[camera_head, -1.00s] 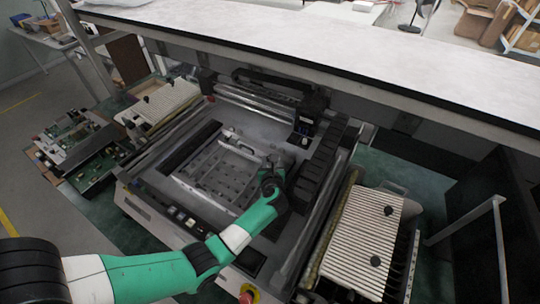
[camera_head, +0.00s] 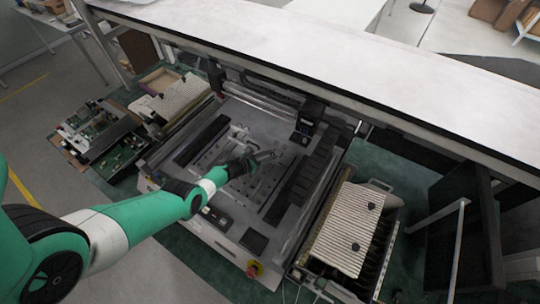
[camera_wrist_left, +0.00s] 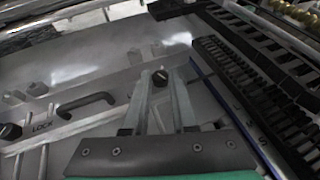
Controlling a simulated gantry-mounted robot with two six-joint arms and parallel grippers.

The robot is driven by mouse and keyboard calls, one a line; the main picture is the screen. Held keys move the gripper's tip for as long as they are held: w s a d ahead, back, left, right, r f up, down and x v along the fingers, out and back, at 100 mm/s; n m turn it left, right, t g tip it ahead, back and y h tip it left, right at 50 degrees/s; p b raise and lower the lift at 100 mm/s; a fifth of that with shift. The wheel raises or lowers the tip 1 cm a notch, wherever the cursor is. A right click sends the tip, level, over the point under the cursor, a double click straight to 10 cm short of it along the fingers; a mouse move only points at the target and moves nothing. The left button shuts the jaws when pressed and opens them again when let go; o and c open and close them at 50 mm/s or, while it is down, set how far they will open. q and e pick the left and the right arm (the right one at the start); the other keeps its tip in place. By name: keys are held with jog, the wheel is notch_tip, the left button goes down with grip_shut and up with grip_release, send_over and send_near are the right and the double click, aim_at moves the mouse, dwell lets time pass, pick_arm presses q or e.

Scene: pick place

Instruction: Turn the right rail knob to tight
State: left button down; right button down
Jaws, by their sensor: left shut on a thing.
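In the left wrist view my left gripper (camera_wrist_left: 160,82) has its two fingers closing together at the tips around a small dark round knob (camera_wrist_left: 160,76); only its top shows between the fingers. In the head view my left gripper (camera_head: 270,155) reaches from the left over the machine bed, at the right side of the fixture plate (camera_head: 208,152); the knob is too small to make out there. Another black knob (camera_wrist_left: 11,131) stands at the left of the wrist view, by the word LOCK. My right gripper is not in view.
A black handle (camera_wrist_left: 88,103) lies between the two knobs. A black slotted rail (camera_wrist_left: 250,85) runs along the right of the wrist view. A ribbed panel (camera_head: 346,228) stands right of the machine, circuit boards (camera_head: 97,130) at left. A white shelf (camera_head: 300,50) overhangs the back.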

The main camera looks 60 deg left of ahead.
pick_arm(q)
jog(key=m+h+b, duration=0.2)
jog(key=b, duration=0.1)
jog(key=shift+a+h, duration=0.35)
jog(key=shift+h, duration=0.05)
jog(key=shift+r+m+h+b, duration=0.1)
jog(key=shift+m+h+b, duration=0.3)
jog(key=shift+m, duration=0.3)
jog(key=c, duration=0.7)
grip_release()
